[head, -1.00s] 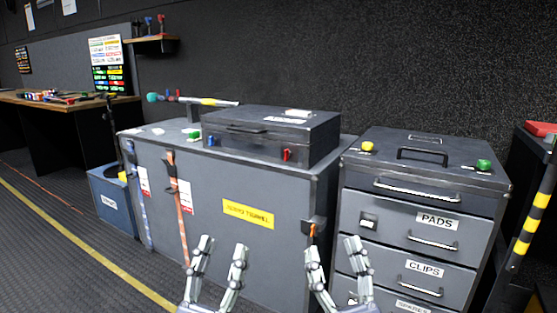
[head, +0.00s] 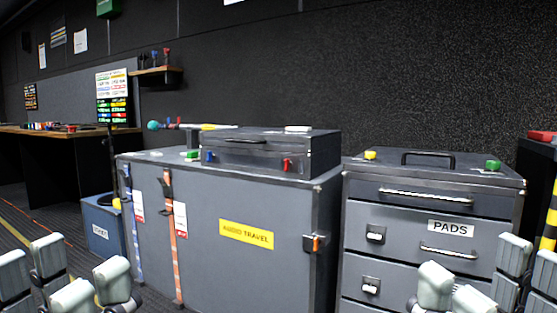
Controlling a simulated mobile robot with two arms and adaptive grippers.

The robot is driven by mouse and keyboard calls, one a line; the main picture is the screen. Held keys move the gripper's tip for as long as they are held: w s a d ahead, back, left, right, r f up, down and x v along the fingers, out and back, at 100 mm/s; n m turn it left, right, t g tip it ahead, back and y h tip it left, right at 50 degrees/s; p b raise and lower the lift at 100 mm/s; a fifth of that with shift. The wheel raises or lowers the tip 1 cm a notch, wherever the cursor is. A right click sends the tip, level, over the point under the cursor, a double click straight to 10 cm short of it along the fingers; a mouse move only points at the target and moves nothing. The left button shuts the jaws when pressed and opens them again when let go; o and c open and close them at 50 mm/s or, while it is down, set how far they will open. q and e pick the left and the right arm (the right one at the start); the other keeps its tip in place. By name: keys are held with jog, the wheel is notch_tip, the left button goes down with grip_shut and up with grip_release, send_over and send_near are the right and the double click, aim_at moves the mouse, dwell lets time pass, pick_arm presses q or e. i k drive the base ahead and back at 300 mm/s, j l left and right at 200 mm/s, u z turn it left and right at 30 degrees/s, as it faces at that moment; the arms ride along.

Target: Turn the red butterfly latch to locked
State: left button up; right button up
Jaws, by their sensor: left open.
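The red butterfly latch (head: 287,164) is on the front of a dark grey case (head: 325,156), right of the middle. It looks upright, but it is too small to tell its exact turn. A blue latch (head: 210,156) is on the left of the same front. My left gripper (head: 62,279) is open and empty at the lower left, well apart from the latch. My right gripper (head: 488,277) is also open and empty at the lower right, in front of the drawer cabinet. Neither gripper touches anything.
The case lies on a large grey trunk (head: 260,275) with a yellow "AUDIO TRAVEL" label and an orange-marked side latch (head: 313,243). A drawer cabinet (head: 385,214) stands at right, a blue bin (head: 98,224) at left. The space before the trunk looks free.

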aim_at(288, 164)
jog(key=i+j, duration=0.7)
jog(key=j, duration=0.15)
jog(key=i+j, duration=0.65)
jog(key=j, duration=0.15)
